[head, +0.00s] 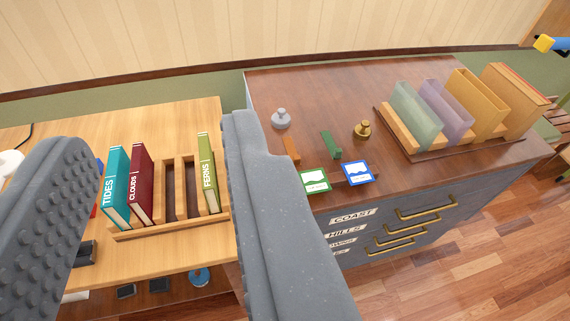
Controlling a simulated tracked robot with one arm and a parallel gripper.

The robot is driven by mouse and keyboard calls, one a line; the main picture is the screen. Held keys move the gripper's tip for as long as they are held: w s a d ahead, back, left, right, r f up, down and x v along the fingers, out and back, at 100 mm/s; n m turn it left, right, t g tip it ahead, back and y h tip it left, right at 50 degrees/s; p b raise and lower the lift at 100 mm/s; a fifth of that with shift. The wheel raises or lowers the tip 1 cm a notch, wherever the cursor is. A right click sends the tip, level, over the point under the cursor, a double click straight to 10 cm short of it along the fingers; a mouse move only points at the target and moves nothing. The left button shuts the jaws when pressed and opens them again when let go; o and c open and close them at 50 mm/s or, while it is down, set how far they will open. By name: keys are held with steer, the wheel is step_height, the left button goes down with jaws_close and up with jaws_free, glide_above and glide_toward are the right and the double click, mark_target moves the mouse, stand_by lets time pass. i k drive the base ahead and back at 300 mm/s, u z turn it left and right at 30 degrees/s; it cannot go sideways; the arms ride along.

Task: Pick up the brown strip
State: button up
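The brown strip (291,149) lies on the dark wooden cabinet top (330,95), near its left front part. A green strip (331,145) lies just to its right. My gripper (158,135) is open, with its two grey fingers wide apart and nothing between them touching. The strip shows to the right of my right finger, outside the gap. The lower end of the strip is close to the green-edged card (314,181); I cannot tell whether they touch.
A grey weight (281,119) and a brass weight (362,130) stand near the strips. A blue-edged card (358,173) is at the front edge. A rack of coloured folders (462,112) stands right. Books (117,185) stand in a wooden rack on the left desk.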

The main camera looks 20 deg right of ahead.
mark_target(290, 147)
steer(key=z, duration=0.15)
steer(key=i, duration=0.95)
steer(key=u, duration=0.1)
